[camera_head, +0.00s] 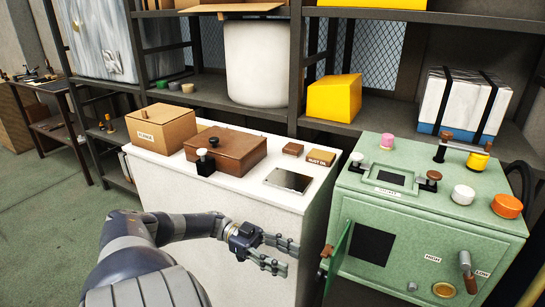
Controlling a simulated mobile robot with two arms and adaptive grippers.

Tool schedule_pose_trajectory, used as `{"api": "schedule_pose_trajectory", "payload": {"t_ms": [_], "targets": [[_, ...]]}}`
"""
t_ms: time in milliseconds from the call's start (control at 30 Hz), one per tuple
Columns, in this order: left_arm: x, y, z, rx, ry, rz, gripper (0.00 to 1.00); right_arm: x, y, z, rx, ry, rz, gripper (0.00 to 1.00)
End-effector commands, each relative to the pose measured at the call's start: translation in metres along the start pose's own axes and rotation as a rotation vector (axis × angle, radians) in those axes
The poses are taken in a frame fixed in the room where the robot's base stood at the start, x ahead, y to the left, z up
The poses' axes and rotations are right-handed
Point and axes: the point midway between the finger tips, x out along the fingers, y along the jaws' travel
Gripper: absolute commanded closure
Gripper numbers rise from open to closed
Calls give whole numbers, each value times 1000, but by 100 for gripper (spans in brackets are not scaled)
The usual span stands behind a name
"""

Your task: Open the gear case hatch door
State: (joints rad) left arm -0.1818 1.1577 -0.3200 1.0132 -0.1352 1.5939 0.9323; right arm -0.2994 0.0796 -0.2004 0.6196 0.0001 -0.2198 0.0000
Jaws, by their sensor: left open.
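The green gear case (420,215) stands at the right. Its hatch door (341,252) is swung outward at the left side of a dark square opening (370,243) in the front face. A small brown knob (327,251) shows at the door's left, on its outer side. My left gripper (289,257) is open and empty, in front of the white cabinet. Its fingers point right toward the knob, with a visible gap between them. My right gripper is not in view.
The white cabinet (230,216) beside the case carries a cardboard box (161,128), a brown wooden box (226,152) and a dark plate (288,180). A lever (467,272) sticks out of the case's front at right. Shelves stand behind; green floor (50,235) is clear at left.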

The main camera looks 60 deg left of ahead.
Motion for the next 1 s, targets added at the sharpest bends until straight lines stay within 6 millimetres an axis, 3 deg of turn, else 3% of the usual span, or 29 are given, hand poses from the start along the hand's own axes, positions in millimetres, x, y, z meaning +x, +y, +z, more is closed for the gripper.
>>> {"api": "schedule_pose_trajectory", "payload": {"t_ms": [100,300,1000], "targets": [[-20,-1,0,0,0,-2,53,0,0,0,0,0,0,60],[-38,0,0,0,0,0,53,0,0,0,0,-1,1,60],[-43,0,0,-1,1,1,53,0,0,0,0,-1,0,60]]}}
